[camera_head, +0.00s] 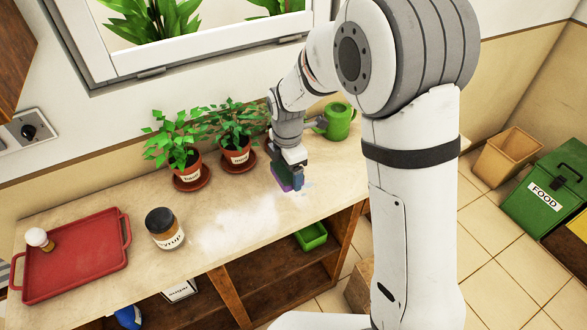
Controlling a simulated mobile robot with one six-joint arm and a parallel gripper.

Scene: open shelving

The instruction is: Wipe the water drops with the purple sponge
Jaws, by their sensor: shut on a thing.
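My gripper (292,177) points down over the counter, right of the potted plants. It is shut on the purple sponge (282,180), of which only a purple strip shows at the lower left of the fingers. The sponge is low, at or just above the counter top; I cannot tell whether it touches. Faint bluish water drops (308,184) show on the counter just right of the gripper. The gripper hides part of the sponge and perhaps more drops.
A syrup jar (164,229) and red tray (75,262) are on the left. The counter (235,228) between jar and gripper is clear, with a whitish patch.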

